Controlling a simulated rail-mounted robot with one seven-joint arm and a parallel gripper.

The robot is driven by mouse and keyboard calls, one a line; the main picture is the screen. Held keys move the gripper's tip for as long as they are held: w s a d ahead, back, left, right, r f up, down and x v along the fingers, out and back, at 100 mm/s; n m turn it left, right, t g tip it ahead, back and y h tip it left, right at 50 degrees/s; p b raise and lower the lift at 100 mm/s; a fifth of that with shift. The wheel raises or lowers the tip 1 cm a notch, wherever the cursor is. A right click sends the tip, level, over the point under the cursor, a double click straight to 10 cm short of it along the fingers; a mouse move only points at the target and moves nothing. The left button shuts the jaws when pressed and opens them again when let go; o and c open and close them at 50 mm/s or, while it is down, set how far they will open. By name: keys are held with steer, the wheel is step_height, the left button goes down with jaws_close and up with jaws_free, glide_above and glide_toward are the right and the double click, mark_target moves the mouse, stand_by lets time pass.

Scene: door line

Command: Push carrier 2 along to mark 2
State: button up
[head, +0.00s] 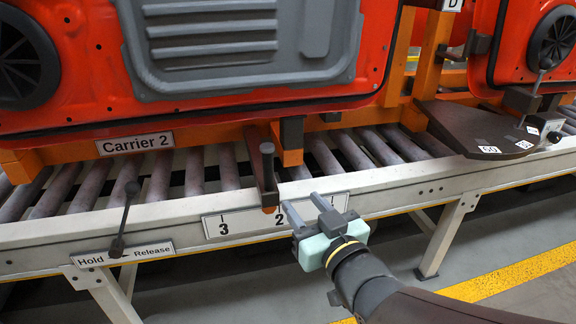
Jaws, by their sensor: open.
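Carrier 2 is an orange frame with a "Carrier 2" label (134,144), standing on the roller conveyor and bearing a red door panel (85,95). A dark upright arm (268,175) with an orange tip hangs from its lower front edge. The tip is over the white scale plate (248,222), just left of the number 2 and right of the 3. My gripper (302,203) is open and empty, in front of the plate, right of the tip. It seems apart from the arm. It hides part of the plate's right side.
A lever (122,220) on the rail leans right above the "Hold / Release" label (122,254). At right, a dark shelf (470,128) juts over the rail, beside another red door (520,45). The floor before the conveyor is clear, with a yellow line (515,272).

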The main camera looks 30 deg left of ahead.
mark_target(270, 163)
steer(key=p+x, duration=0.7)
steer(key=x, duration=1)
steer(key=shift+a+p, duration=0.15)
steer(key=shift+p, duration=0.25)
steer(key=shift+w, duration=0.1)
jaws_close()
